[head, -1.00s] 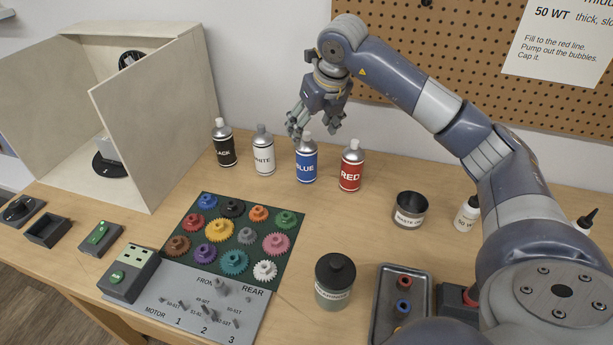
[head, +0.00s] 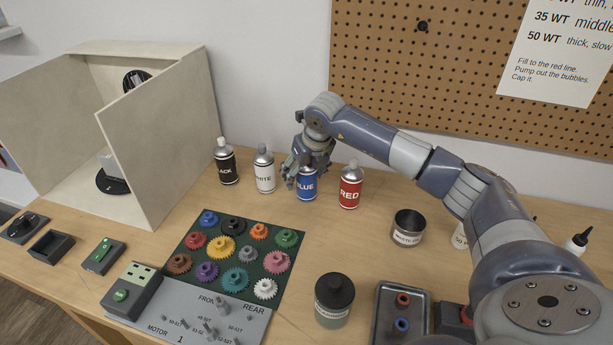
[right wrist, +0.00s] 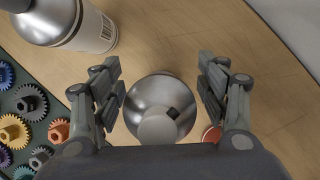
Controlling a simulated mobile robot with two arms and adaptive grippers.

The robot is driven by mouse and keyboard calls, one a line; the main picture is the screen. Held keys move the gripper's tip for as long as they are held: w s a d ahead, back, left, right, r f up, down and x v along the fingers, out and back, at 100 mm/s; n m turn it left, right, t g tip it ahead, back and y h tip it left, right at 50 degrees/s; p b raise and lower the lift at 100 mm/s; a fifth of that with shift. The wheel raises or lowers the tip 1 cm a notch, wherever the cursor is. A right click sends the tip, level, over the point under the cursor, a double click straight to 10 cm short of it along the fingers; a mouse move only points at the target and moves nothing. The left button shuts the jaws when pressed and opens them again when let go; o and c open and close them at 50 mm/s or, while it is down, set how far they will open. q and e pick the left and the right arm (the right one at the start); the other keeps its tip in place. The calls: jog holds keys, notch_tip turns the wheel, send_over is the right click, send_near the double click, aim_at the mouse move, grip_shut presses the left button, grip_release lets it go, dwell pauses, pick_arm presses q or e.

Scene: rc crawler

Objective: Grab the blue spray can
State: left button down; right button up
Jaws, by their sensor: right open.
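The blue spray can (head: 306,187) stands upright on the wooden table between the white and red cans. Its silver top (right wrist: 160,108) shows from above in the right wrist view. My right gripper (head: 305,168) is open and pointing down at the blue can. In the right wrist view its fingers (right wrist: 160,92) are on either side of the can's top, with gaps showing on both sides. In the head view the gripper hides the can's upper part. My left gripper is not in view.
The white can (head: 265,172) and black can (head: 226,165) stand to the left, the red can (head: 350,188) close to the right. A green mat (head: 286,218) with several gears lies in front. A wooden booth (head: 160,140) stands at the left.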

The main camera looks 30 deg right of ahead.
jog(key=shift+c, duration=0.6)
jog(key=c, duration=1.1)
jog(key=shift+c, duration=0.3)
jog(key=shift+r, duration=0.1)
